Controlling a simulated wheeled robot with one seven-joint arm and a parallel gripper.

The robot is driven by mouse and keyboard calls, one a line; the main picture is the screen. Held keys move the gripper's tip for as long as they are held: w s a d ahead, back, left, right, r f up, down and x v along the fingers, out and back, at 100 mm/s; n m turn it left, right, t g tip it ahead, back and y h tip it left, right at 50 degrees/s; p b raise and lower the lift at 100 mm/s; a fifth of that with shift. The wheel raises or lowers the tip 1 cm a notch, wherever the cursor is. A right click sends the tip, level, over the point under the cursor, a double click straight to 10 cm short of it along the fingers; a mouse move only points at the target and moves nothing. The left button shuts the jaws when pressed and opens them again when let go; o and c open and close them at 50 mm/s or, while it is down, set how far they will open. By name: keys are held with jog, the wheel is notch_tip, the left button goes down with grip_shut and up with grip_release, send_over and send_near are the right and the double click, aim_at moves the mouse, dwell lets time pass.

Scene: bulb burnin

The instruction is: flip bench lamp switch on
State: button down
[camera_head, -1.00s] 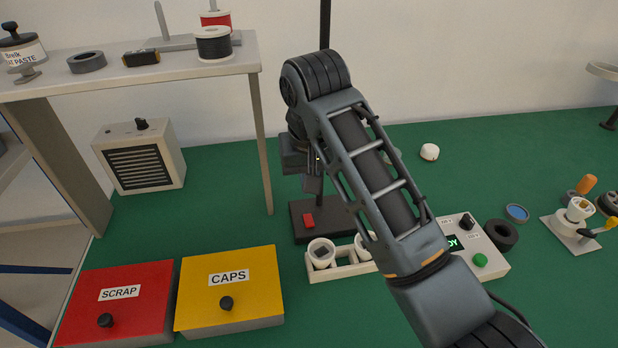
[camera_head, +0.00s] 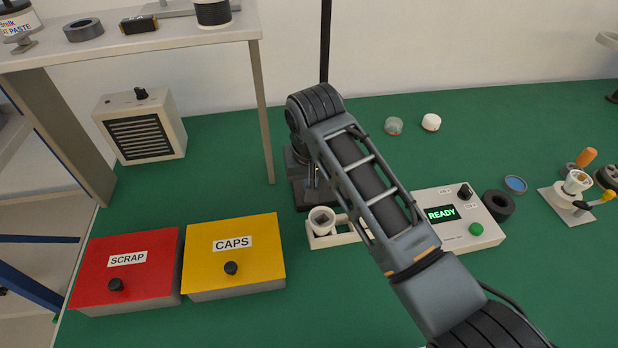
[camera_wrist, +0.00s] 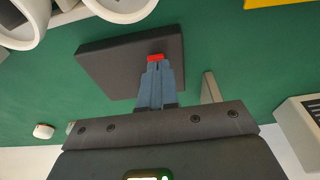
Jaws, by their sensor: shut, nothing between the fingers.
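The bench lamp has a dark square base (camera_wrist: 105,62) and a thin dark post (camera_head: 325,45) rising behind my arm. A red switch (camera_wrist: 156,58) sits on the base. My gripper (camera_wrist: 157,70) is shut and empty, with its fingertips right at the switch and partly covering it in the wrist view. I cannot tell whether they touch or press it. In the head view my arm hides the switch and most of the base, leaving its front edge (camera_head: 308,206) showing. The lamp head is out of view.
A white holder (camera_head: 340,237) with round sockets stands just in front of the lamp base. A tester box (camera_head: 457,238) reading READY is to the right. Yellow CAPS (camera_head: 205,265) and red SCRAP (camera_head: 90,287) boxes are at the left. A shelf leg (camera_head: 262,120) stands left of the lamp.

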jog(key=shift+f, duration=0.1)
jog(key=shift+s+f+t, duration=0.3)
jog(key=shift+f+t, duration=0.05)
jog(key=shift+t, duration=0.05)
jog(key=shift+w, duration=0.25)
jog(key=shift+w+a+r, duration=0.15)
jog(key=shift+w+r, duration=0.1)
jog(key=shift+w, duration=0.35)
jog(key=p+v, duration=0.4)
jog(key=shift+w+r+p, duration=0.25)
jog(key=shift+r+p, duration=0.15)
jog(key=shift+r, duration=0.05)
jog(key=s+d+r+b, duration=0.1)
jog(key=s+r, duration=0.4)
jog(key=r, duration=0.2)
jog(key=shift+d+r+b, duration=0.25)
jog(key=shift+r+b, duration=0.05)
jog(key=shift+r, duration=0.05)
jog(key=shift+s, duration=0.1)
